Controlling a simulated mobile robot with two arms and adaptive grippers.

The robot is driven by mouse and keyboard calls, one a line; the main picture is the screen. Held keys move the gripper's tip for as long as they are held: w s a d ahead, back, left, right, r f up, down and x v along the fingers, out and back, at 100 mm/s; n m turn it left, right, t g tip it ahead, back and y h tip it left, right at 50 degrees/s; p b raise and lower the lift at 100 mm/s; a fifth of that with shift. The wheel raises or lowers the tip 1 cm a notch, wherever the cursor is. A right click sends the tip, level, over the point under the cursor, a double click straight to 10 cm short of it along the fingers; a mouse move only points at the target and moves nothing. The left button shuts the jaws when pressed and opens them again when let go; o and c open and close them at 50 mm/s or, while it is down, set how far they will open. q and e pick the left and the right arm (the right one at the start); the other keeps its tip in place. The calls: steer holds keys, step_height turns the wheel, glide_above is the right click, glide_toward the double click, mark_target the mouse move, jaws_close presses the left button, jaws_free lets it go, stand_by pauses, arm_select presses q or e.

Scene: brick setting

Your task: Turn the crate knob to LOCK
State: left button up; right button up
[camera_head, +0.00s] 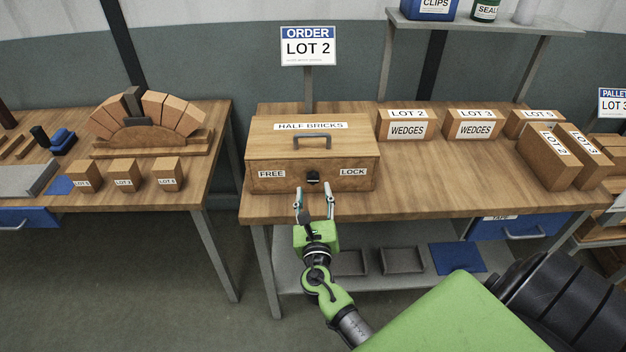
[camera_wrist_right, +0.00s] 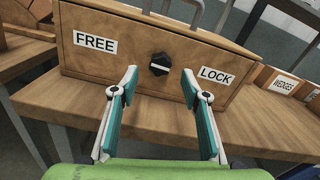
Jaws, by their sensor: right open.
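The wooden crate (camera_head: 262,150), labelled HALF BRICKS, stands on the middle table with a grey handle (camera_head: 312,142) on its lid. Its front carries a FREE label on the left, a LOCK label on the right, and a black knob (camera_head: 312,177) between them. In the right wrist view the knob (camera_wrist_right: 160,64) has a pale bar lying roughly level, slightly tilted. My right gripper (camera_head: 314,190) is open and empty just in front of the knob. In the wrist view its fingers (camera_wrist_right: 160,80) stand apart on either side below the knob, not touching it. My left gripper is out of view.
Wedge boxes (camera_head: 406,124) stand right of the crate, with more brown boxes (camera_head: 548,158) farther right. An ORDER LOT 2 sign (camera_head: 308,46) stands behind. A brick arch (camera_head: 145,113) sits on the left table. The tabletop (camera_head: 440,185) right of the crate is clear.

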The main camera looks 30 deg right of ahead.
mark_target(313, 181)
steer(key=shift+x, duration=2.3)
steer(key=c, duration=1.1)
